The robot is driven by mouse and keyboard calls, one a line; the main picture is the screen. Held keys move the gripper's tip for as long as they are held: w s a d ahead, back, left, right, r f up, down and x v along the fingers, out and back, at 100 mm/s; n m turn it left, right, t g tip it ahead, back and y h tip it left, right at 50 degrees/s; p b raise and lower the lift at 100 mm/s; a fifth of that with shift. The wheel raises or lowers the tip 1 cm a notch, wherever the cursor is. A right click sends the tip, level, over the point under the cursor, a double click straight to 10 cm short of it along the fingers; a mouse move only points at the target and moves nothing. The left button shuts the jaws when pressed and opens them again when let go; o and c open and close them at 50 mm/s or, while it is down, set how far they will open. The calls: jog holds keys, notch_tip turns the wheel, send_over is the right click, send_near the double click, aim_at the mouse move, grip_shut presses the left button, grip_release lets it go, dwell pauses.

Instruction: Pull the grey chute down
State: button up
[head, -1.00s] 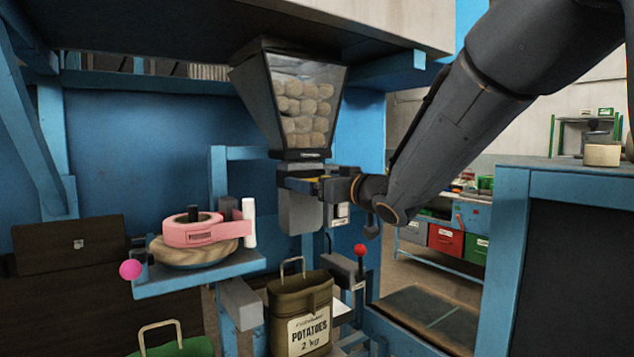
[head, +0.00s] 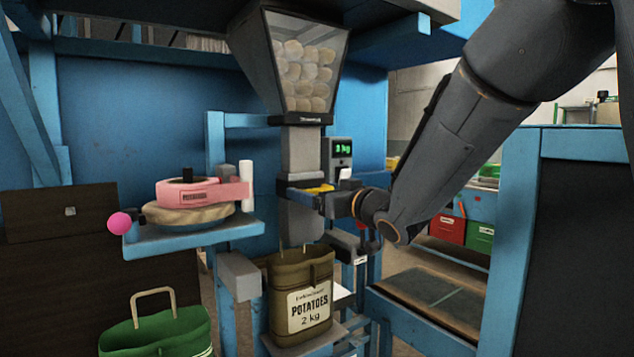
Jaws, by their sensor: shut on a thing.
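The grey chute (head: 302,150) hangs below the dark hopper (head: 300,68), which shows potatoes behind its clear front. The chute is drawn out downward, and its lower end reaches the mouth of the brown potato sack (head: 302,304). Whether the end is inside the sack is hard to tell. My gripper (head: 308,189) comes in from the right and is shut on the chute at a dark band with a yellow part, midway down. The sack stands upright and open, marked "POTATOES 2 kg".
A display (head: 342,148) reading "2 kg" stands just right of the chute. A blue shelf (head: 190,238) at left bears a pink tape roll (head: 205,192) and has a pink knob (head: 119,223). A green bag (head: 155,332) stands at lower left. A blue-framed dark panel (head: 585,240) stands at right.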

aim_at(308, 212)
notch_tip(308, 212, down, 6)
jog(key=b, duration=0.3)
jog(key=shift+d, duration=0.1)
jog(key=shift+f, duration=0.1)
jog(key=o, duration=1.2)
jog(key=shift+w, duration=0.1)
jog(key=b+v, duration=0.1)
jog(key=v, duration=0.7)
